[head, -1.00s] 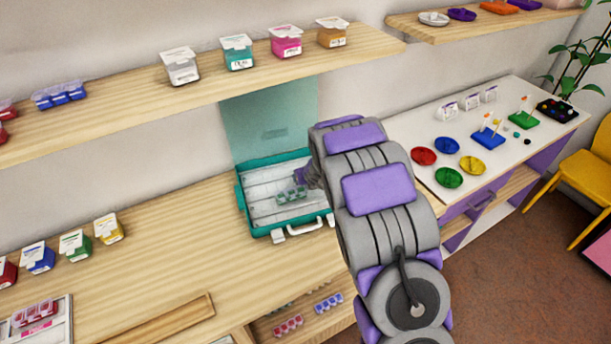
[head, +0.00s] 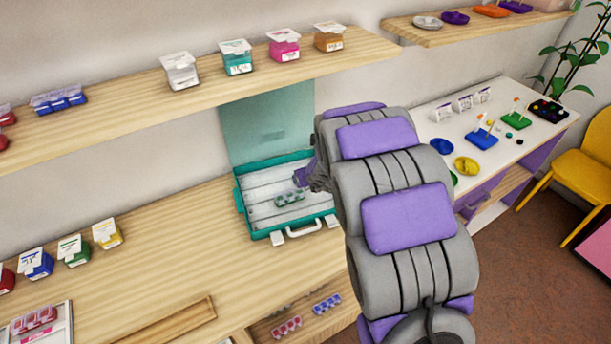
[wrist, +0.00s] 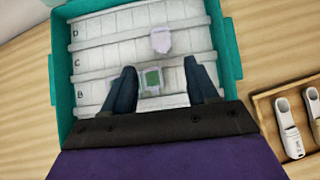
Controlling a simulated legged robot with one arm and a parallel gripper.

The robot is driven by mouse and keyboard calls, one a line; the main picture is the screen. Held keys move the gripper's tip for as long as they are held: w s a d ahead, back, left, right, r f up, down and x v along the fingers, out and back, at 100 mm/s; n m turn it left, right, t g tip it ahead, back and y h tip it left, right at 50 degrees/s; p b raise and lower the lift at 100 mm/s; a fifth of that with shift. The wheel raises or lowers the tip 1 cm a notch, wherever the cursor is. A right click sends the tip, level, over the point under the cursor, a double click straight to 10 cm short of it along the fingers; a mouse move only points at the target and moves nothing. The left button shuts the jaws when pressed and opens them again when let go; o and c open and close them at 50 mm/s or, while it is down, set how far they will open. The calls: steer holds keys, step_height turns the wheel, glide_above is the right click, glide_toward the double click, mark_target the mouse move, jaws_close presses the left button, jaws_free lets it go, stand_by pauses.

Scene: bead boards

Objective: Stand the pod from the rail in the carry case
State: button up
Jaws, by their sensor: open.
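The teal carry case (head: 243,208) stands open on the wooden counter, its lid up against the wall. Its pale inside has ridged rows, with letters such as D and C showing in the wrist view (wrist: 63,60). A clear pod with green contents (head: 290,198) is inside the case. In the wrist view the pod (wrist: 152,79) lies between my fingertips, near the row below C; I cannot tell if it is fully seated. My gripper (wrist: 160,75) is open, with a gap on both sides of the pod. In the head view my gripper (head: 305,176) is above the case's right part.
A whitish tag-like piece (wrist: 161,40) is in the case's upper rows. A wooden tray with white tools (wrist: 287,125) lies right of the case in the wrist view. Flip-top boxes (head: 73,250) stand on the counter at left. A shelf (head: 215,82) runs above the case.

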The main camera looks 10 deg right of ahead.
steer(key=s+a+r+n+y, duration=0.4)
steer(key=s+a+r+n, duration=0.2)
steer(key=a+r+n, duration=0.35)
steer(key=s+a+r+n+g+y, duration=0.1)
steer(key=s+a+r+n+g, duration=0.15)
steer(key=s+n, duration=0.3)
steer(key=s+a+r+n+g+y, duration=0.1)
steer(key=s+a+r+n, duration=0.15)
steer(key=s+n, duration=0.35)
steer(key=s+d+f+n+g+h, duration=0.1)
steer(key=s+d+n+g+h, duration=0.2)
steer(key=s, duration=1.1)
steer(key=s+d+f+n+g+h, duration=0.1)
steer(key=s+d+n+g+h, duration=0.3)
steer(key=s+d+n, duration=0.6)
steer(key=s, duration=0.4)
steer(key=shift+s+d+f, duration=0.15)
steer(key=shift+s+d, duration=0.05)
steer(key=shift+d, duration=0.05)
